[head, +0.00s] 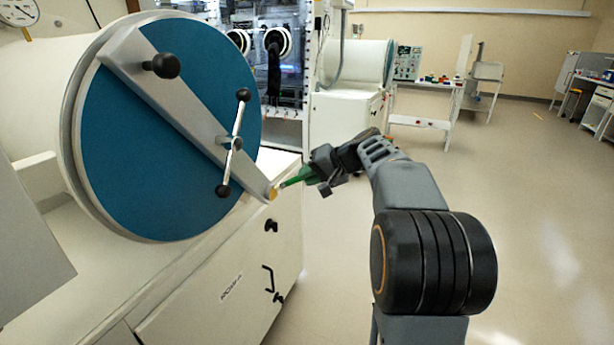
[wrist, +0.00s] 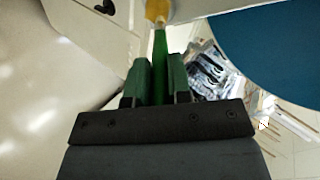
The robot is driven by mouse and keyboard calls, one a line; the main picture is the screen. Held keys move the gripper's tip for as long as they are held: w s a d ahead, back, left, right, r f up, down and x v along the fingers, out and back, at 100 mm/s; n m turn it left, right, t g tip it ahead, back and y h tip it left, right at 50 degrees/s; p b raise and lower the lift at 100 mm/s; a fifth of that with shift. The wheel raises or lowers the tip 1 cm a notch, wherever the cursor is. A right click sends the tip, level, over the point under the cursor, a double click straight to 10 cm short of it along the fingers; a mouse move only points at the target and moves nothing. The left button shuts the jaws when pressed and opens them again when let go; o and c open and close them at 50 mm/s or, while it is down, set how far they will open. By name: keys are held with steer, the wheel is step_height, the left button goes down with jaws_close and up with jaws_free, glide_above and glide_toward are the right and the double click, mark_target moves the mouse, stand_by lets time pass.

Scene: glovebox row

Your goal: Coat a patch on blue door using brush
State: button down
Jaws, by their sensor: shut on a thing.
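The blue door (head: 165,135) is a large round disc at the left of the head view. A grey bar crosses it diagonally, with a black knob and a T-handle. Its blue edge shows at the upper right of the wrist view (wrist: 275,50). My gripper (head: 312,174) is shut on the green handle of the brush (head: 291,181), right of the door's lower right edge. The brush's yellowish head (wrist: 157,10) points away from the fingers. In the head view it overlaps the lower end of the bar; I cannot tell if they touch.
A white cabinet (head: 235,285) with black latches stands under the door. Another glovebox (head: 352,65) and a white table (head: 425,98) with small items stand at the back. The floor (head: 540,190) at the right is clear.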

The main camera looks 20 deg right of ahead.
steer(key=shift+w+d, duration=0.2)
steer(key=shift+s+a+b, duration=0.45)
steer(key=shift+b, duration=0.2)
stand_by(1.3)
